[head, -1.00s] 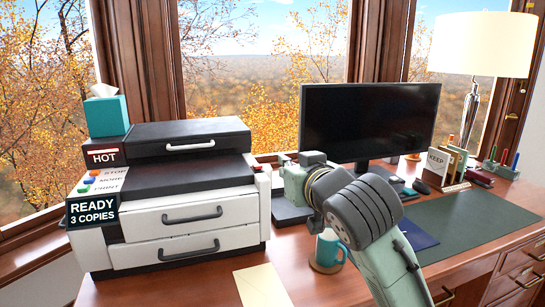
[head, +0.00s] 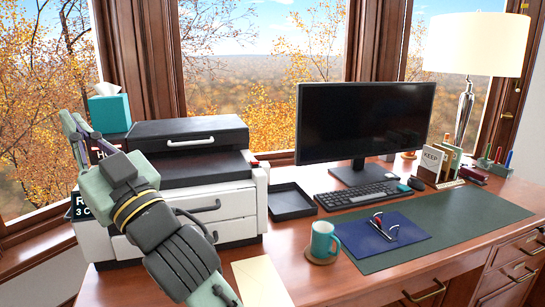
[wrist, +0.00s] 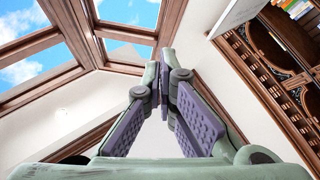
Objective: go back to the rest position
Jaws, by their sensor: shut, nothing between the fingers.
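In the wrist view my gripper (wrist: 165,75) points up toward the ceiling. Its purple-padded fingers meet at the tips, with nothing between them. My arm crosses the lower left of the head view and hides part of the printer (head: 190,175) and most of its signs.
An envelope (head: 262,282) lies at the front.

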